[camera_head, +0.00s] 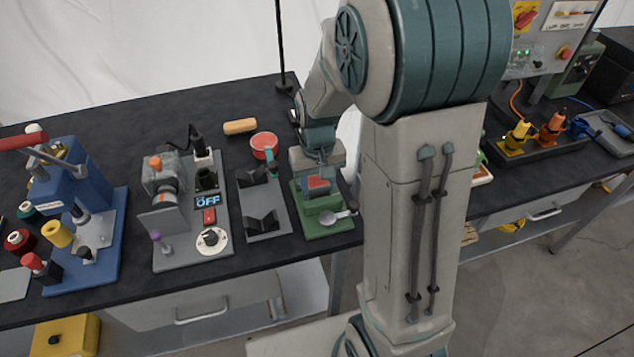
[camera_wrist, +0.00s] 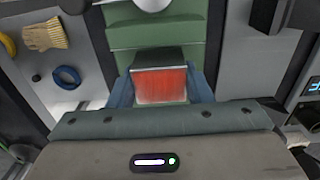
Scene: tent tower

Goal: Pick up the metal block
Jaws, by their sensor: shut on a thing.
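The metal block (camera_wrist: 161,84) shows in the wrist view with a bright red face and a grey top edge. My gripper (camera_wrist: 160,93) is shut on it, with a blue-grey finger at each side. In the head view my gripper (camera_head: 320,172) points down over a green fixture (camera_head: 322,228) near the front edge of the bench. The block's red face (camera_head: 318,183) shows there below my gripper. Whether the block touches the fixture I cannot tell.
A grey plate with black V-shaped supports (camera_head: 262,205) stands just left of the green fixture. A silver lever (camera_head: 338,216) sticks out at the fixture's front. A red round dish (camera_head: 264,143) is behind. A blue press (camera_head: 85,225) stands far left.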

